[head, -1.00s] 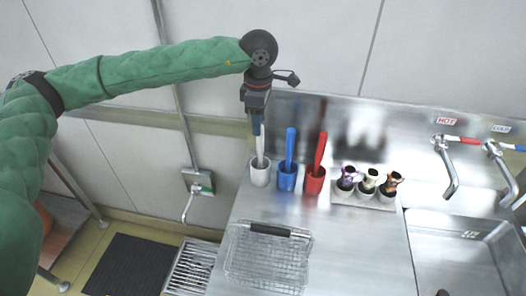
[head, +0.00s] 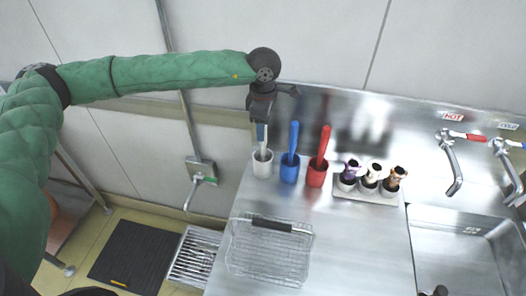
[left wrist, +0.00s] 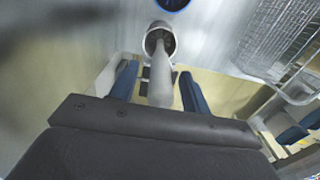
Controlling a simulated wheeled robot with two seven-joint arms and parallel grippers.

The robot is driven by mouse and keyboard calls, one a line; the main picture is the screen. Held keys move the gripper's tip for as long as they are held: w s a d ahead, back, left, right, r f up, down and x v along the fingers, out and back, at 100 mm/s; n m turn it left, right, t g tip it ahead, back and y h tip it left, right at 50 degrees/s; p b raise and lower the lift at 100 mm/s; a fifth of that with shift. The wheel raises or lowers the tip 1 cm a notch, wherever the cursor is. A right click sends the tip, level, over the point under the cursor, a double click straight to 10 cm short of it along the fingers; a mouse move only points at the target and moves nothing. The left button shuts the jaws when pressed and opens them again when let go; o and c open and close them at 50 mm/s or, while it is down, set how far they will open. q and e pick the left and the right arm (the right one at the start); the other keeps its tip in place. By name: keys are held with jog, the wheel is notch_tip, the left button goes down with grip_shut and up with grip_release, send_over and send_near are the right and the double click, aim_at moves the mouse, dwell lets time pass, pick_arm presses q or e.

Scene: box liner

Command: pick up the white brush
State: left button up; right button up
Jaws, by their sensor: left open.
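The white brush (head: 263,140) stands upright in a white cup (head: 263,165) at the left back of the steel counter. In the left wrist view the brush handle (left wrist: 161,80) points toward the camera, with the white cup (left wrist: 160,37) around its base. My left gripper (head: 262,132) is above the cup, pointing down, around the top of the handle. In the left wrist view its two blue fingers (left wrist: 158,88) are apart, one on each side of the handle, with gaps visible. My right gripper is not in view.
A blue brush in a blue cup (head: 289,170) and a red brush in a red cup (head: 316,175) stand close to the right. A holder (head: 366,192) carries several small brushes. A wire basket (head: 270,262) lies in front; a sink (head: 465,250) is at right.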

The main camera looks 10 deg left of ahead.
pick_arm(q)
jog(key=shift+f, duration=0.4)
grip_shut()
